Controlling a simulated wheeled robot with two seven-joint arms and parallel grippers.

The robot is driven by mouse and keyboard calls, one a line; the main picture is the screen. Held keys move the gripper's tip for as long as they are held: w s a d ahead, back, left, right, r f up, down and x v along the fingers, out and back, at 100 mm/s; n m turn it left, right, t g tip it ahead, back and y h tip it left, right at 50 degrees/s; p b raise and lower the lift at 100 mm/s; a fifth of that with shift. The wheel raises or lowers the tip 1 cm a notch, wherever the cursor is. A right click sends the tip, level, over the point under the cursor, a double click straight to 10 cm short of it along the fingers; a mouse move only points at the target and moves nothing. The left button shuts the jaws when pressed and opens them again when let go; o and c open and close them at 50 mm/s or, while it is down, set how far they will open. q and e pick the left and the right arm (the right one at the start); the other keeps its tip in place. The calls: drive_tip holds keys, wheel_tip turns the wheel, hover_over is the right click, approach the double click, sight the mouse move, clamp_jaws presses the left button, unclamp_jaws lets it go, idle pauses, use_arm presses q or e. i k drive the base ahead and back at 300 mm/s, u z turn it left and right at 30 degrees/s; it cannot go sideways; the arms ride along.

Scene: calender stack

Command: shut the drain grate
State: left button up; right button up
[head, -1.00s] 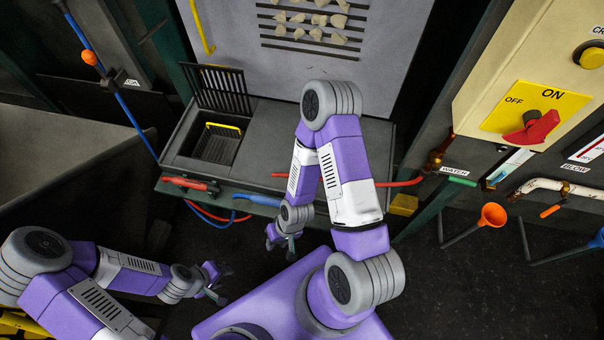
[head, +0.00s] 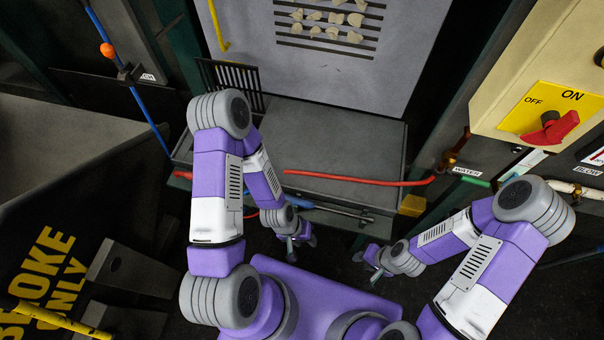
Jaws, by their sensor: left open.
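The drain grate (head: 231,80) is a dark barred panel. It stands raised at the back left of the grey bench, in front of the pale upright panel. The drain opening below it is mostly hidden behind my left arm. My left gripper (head: 302,249) is open and empty, low in front of the bench and well below the grate in the picture. My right gripper (head: 367,267) looks open and empty, low over the dark floor to the right of the left one. Neither gripper touches the grate.
The grey bench top (head: 340,140) is clear. A yellow control box with a red knob (head: 552,128) stands at the right. A blue pole (head: 127,75) stands left.

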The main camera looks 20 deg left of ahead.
sight(243, 67)
drive_tip(key=k, duration=0.65)
drive_tip(key=u, duration=0.7)
drive_tip(key=i, duration=0.5)
